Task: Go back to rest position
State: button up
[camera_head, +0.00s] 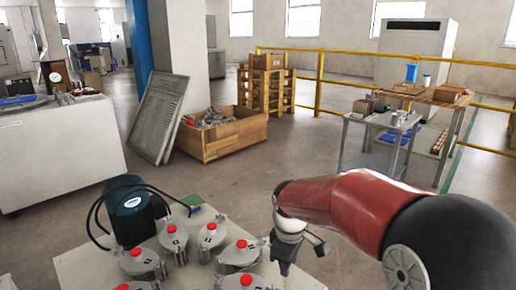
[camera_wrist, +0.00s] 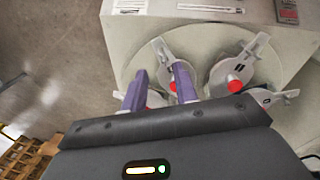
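My gripper (camera_head: 287,266) hangs at the right side of the white table (camera_head: 75,262), right of several grey metal jars with red knobs. One jar (camera_head: 240,252) is nearest to it on the left. In the wrist view my gripper (camera_wrist: 161,68) shows two purple fingers standing apart, with nothing seen clamped between them. A red-knobbed jar (camera_wrist: 163,48) shows behind the fingers, and another jar (camera_wrist: 235,72) is to their right. The fingers hide part of the first jar. I cannot tell how high the fingers are above the jars.
A dark green motor-like device (camera_head: 130,210) with black cables stands behind the jars. A wooden crate (camera_head: 222,136), a leaning grey panel (camera_head: 158,115) and a grey metal cart (camera_head: 380,122) stand farther off. Yellow railing (camera_head: 319,80) runs behind. Open floor (camera_head: 290,160) lies between.

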jog(key=s+d+r+m+t, duration=0.1)
jog(key=s+d+r+m, duration=0.1)
jog(key=s+m, duration=0.2)
jog(key=s+d+r+m+t, duration=0.1)
jog(key=s+d+r+m, duration=0.2)
jog(key=s, duration=0.7)
jog(key=s+d+r+m+t, duration=0.2)
jog(key=s+r+m, duration=0.1)
jog(key=s+m, duration=0.2)
jog(key=shift+s+d+r, duration=0.25)
jog(key=shift+s+d, duration=0.05)
jog(key=shift+s, duration=0.6)
